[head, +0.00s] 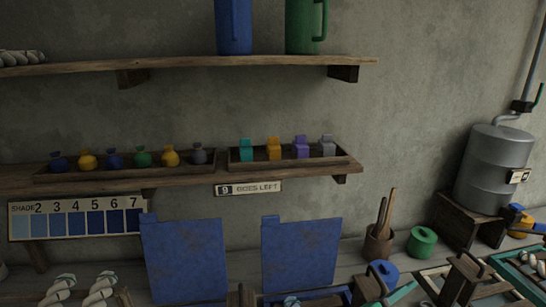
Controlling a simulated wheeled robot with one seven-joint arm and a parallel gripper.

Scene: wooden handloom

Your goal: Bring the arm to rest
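No part of the arm shows that I can be sure of, and my gripper is not in the head view. How the arm is posed cannot be told from this picture. A small orange and blue object (522,219) is cut by the right edge, and I cannot tell what it is.
Two blue upright panels (185,258) (300,254) stand at the front. A lower shelf (200,181) holds small bags and blocks in trays; jugs (303,25) stand above. A grey drum (493,166) stands right, near a green lidded pot (422,242) and a brown cup (379,244).

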